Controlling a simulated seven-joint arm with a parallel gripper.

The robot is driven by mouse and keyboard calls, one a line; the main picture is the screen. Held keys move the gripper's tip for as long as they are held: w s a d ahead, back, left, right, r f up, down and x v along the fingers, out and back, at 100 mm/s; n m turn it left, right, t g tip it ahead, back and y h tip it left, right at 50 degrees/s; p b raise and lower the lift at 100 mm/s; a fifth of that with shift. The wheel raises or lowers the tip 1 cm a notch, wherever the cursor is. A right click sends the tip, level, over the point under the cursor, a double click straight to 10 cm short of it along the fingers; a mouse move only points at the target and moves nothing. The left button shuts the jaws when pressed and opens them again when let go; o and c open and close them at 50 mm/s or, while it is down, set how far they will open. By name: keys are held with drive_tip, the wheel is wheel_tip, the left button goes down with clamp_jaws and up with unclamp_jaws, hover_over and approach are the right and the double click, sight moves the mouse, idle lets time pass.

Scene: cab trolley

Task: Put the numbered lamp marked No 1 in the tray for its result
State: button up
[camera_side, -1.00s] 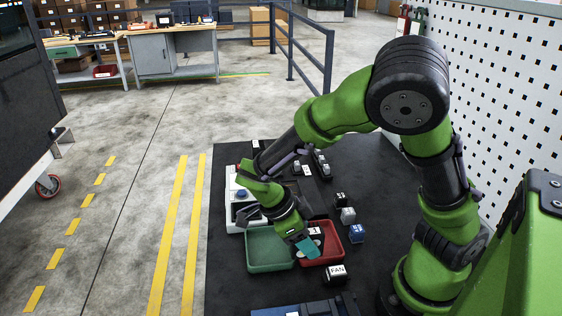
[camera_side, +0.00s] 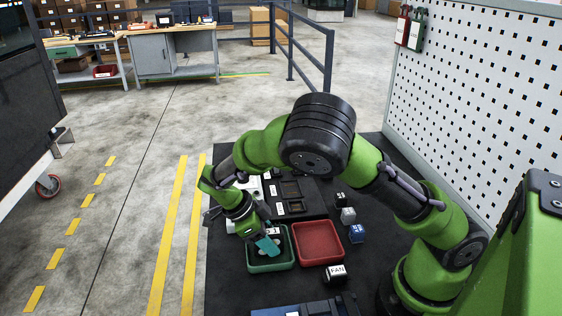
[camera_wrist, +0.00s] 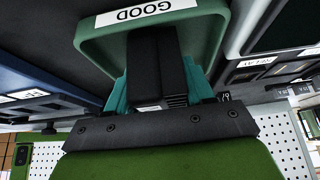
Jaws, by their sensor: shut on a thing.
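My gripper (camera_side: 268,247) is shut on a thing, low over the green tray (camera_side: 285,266). I take the held thing to be the lamp (camera_side: 275,231); only a small pale part of it shows beside the teal fingers in the side view. In the wrist view, a dark body (camera_wrist: 155,60) shows between the teal fingers, over the green tray (camera_wrist: 92,48), which is labelled GOOD. I cannot read a No 1 mark on the held thing, nor tell whether it touches the tray floor. The red tray (camera_side: 318,243) beside it looks empty.
Several small blocks stand right of the red tray: a black one (camera_side: 341,199), a white one (camera_side: 348,215), a blue one (camera_side: 357,234) and one marked FAN (camera_side: 336,274). A dark slotted panel (camera_side: 292,190) lies behind the trays. A blue case (camera_side: 305,309) is at the front edge.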

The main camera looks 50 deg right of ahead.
drive_tip(key=o, duration=1.4)
drive_tip(key=shift+f, duration=0.1)
drive_tip(key=shift+o, duration=0.2)
drive_tip(key=v, duration=1.1)
wheel_tip(320, 180, up, 8)
drive_tip(key=n+t+y, duration=0.3)
drive_tip(key=n+y, duration=0.3)
drive_tip(key=n, duration=0.4)
hover_over(274, 230)
drive_tip(key=s+d+r+n+t, duration=0.1)
drive_tip(key=s+r+n+t, duration=0.4)
drive_tip(key=n, duration=0.8)
drive_tip(key=s+t, duration=0.3)
drive_tip(key=s, duration=0.1)
drive_tip(key=shift+s+d, duration=0.15)
drive_tip(key=shift+d, duration=0.1)
